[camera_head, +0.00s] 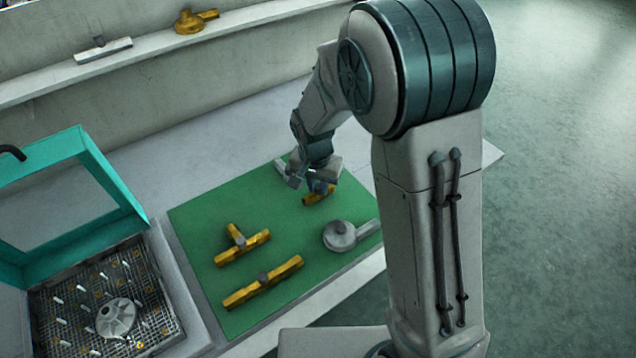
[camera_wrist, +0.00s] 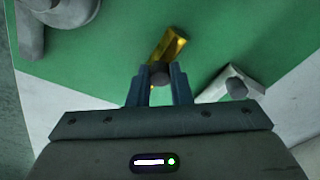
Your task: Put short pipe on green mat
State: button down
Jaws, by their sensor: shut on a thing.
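The short yellow pipe (camera_head: 315,198) with a grey knob is at the far right part of the green mat (camera_head: 205,228). In the wrist view, the pipe (camera_wrist: 168,45) lies between and beyond my fingertips, against the green of the mat (camera_wrist: 110,60). My gripper (camera_head: 318,186) is shut on its grey knob, which also shows between the fingers in the wrist view (camera_wrist: 159,74). The pipe is at or very near the mat surface; I cannot tell whether it touches. My fingers hide part of it.
A yellow tee (camera_head: 243,246), a longer yellow pipe (camera_head: 245,292) and a grey round part (camera_head: 342,236) lie on the mat. A pale piece (camera_wrist: 225,86) is close beside my gripper. A teal-lidded washer (camera_head: 120,190) stands open at left. A shelf (camera_head: 60,84) runs behind.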

aim_at(316, 199)
jog(key=shift+f, duration=0.2)
jog(key=c, duration=1.3)
grip_release()
jog(key=shift+r, duration=0.15)
notch_tip(316, 199, up, 12)
jog(key=s, duration=0.1)
jog(key=shift+s+d+r+n+t+y, duration=0.2)
jog(key=shift+s+d+r+n, duration=0.45)
jog(key=shift+s+d, duration=1.95)
jog(key=shift+s+d+r+n+t, duration=0.45)
jog(key=shift+s+d+n, duration=0.3)
jog(key=shift+s+d, duration=1.9)
jog(key=shift+s+d+r+n+t+y, duration=0.15)
jog(key=shift+s+d+r+n, duration=0.55)
jog(key=shift+s+d, duration=1.9)
jog(key=shift+s+a, duration=0.85)
jog(key=shift+a, duration=0.05)
